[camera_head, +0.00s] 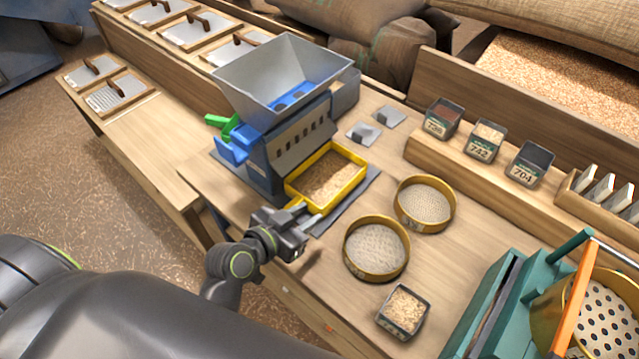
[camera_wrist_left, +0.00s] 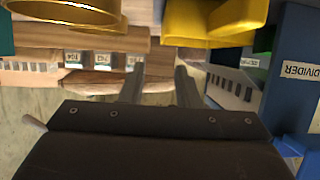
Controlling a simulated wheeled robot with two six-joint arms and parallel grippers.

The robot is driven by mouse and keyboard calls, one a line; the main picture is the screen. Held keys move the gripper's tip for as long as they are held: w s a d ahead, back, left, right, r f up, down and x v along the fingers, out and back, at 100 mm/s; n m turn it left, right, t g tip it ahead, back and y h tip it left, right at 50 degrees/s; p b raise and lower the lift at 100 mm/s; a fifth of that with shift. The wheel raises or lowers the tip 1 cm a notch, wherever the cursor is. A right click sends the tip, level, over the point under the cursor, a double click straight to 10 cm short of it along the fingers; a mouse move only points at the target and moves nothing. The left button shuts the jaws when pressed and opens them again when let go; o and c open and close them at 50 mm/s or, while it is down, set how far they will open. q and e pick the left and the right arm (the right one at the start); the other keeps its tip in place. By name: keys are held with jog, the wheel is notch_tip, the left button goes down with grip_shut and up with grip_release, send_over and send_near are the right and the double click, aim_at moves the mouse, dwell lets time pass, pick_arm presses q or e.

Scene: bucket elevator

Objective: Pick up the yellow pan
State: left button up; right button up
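The yellow pan (camera_head: 349,184) is a rectangular tray of grain-like material, sitting against the front of the grey and blue hopper machine (camera_head: 290,135). A short yellow tab sticks out from its near left corner. My left gripper (camera_head: 308,215) is at this near corner, close to the tab, with its fingers apart. In the left wrist view the two fingers (camera_wrist_left: 158,85) show a gap with nothing clearly held between them, and yellow pan surfaces (camera_wrist_left: 190,22) are at the top, near the right finger. I cannot tell whether a finger touches the pan. My right gripper is not in view.
Two round sieves (camera_head: 376,275) (camera_head: 449,218) and a small grain box (camera_head: 404,310) stand right of the pan. Labelled boxes (camera_head: 485,141) line a wooden ledge behind. A teal frame with a perforated yellow drum (camera_head: 601,322) is at lower right.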

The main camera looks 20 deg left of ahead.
aim_at(336, 196)
pick_arm(q)
jog(key=p+x, duration=0.1)
jog(key=x, duration=0.6)
jog(key=shift+w+f, duration=0.15)
jog(key=x, duration=0.1)
jog(key=p+x, duration=0.1)
jog(key=x, duration=0.2)
jog(key=shift+a+f, duration=0.2)
jog(key=shift+a, duration=0.05)
jog(key=shift+w+d+f, duration=0.2)
jog(key=shift+w+f, duration=0.1)
jog(key=shift+w, duration=0.15)
grip_shut()
dwell(0.3)
jog(key=shift+r, duration=0.1)
dwell(0.3)
